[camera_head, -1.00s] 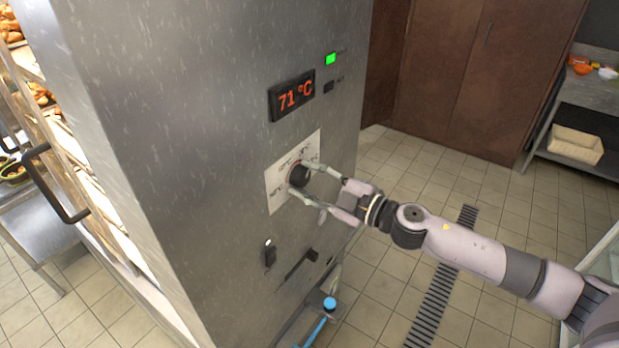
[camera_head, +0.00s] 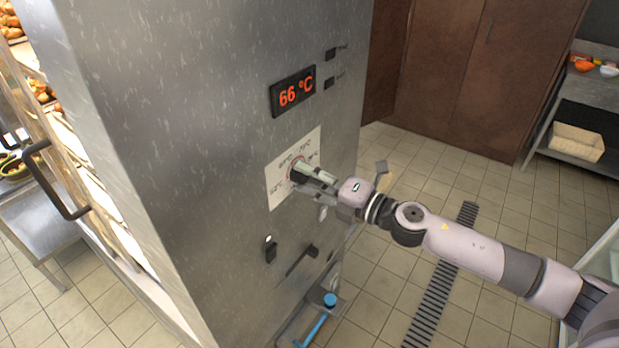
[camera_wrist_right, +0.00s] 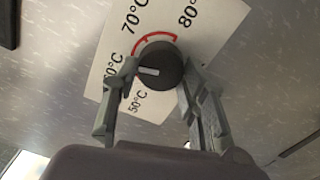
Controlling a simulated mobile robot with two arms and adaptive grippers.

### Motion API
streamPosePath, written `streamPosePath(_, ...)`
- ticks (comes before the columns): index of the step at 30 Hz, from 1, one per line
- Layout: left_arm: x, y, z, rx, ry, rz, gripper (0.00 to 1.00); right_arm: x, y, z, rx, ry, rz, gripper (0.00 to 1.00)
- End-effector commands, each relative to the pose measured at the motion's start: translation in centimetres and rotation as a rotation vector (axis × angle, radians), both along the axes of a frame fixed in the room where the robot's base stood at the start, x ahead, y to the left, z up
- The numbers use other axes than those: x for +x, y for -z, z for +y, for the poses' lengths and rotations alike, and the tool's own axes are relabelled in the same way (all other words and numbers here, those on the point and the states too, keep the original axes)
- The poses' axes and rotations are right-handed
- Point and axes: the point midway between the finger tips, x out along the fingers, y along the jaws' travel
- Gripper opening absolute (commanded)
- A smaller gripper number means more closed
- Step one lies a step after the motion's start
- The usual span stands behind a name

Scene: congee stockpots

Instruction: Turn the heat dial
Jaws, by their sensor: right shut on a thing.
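The heat dial is a round black knob with a white pointer line; it shows clearly in the right wrist view (camera_wrist_right: 160,60). It sits on a white temperature scale plate (camera_head: 278,192) on the steel cabinet front. My right gripper (camera_head: 306,177) is shut on the dial, a finger on each side, and partly hides it in the head view. The display (camera_head: 293,92) above reads 66 °C in orange. My left gripper is not in view.
The steel cabinet (camera_head: 200,100) fills the left and middle. Two dark indicators (camera_head: 331,54) are beside the display. A switch (camera_head: 269,249) and a lever (camera_head: 302,259) sit below the dial, with a blue-handled part (camera_head: 318,325) lower.

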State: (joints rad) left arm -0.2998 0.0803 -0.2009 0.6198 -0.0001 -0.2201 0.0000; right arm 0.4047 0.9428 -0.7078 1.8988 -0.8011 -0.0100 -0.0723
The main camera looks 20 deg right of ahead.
Motion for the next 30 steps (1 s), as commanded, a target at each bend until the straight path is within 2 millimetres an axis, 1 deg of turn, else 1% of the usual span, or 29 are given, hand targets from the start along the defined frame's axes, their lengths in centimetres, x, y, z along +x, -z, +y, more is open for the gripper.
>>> streamPosePath(6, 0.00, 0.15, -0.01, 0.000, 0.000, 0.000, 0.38, -0.05, 0.22, 0.04, -0.112, -0.002, -0.084, 0.12)
streamPosePath(12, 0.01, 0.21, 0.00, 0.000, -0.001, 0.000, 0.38, -0.05, 0.28, 0.04, -0.174, -0.002, -0.132, 0.12)
streamPosePath(30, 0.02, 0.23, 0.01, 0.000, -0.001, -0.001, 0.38, -0.09, 0.40, 0.05, -0.205, -0.004, -0.155, 0.12)
